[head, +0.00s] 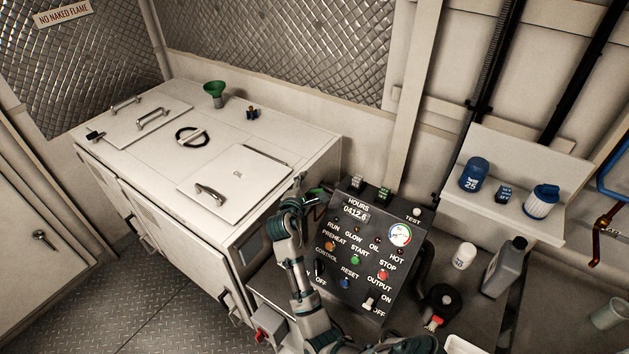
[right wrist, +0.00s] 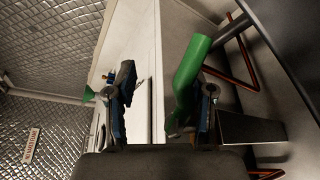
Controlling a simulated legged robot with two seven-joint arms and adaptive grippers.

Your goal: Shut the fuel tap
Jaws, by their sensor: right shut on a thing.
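The fuel tap appears as a green lever handle. In the head view only a small part of the green handle (head: 318,190) shows, between the white cabinet and the control panel. In the right wrist view the green handle (right wrist: 190,78) is large and bent, lying along the inner side of the right-hand finger. My right gripper (head: 303,187) is at the handle and shut on it; its fingers (right wrist: 166,82) stand apart around it in the right wrist view. The tap's body is mostly hidden. My left gripper is not in view.
The control panel (head: 352,270) with buttons and switches stands just right of my right arm. The white cabinet (head: 160,170) with lids and a green funnel (head: 214,90) is to the left. A shelf (head: 520,215) with containers and a grey bottle (head: 503,268) are at right.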

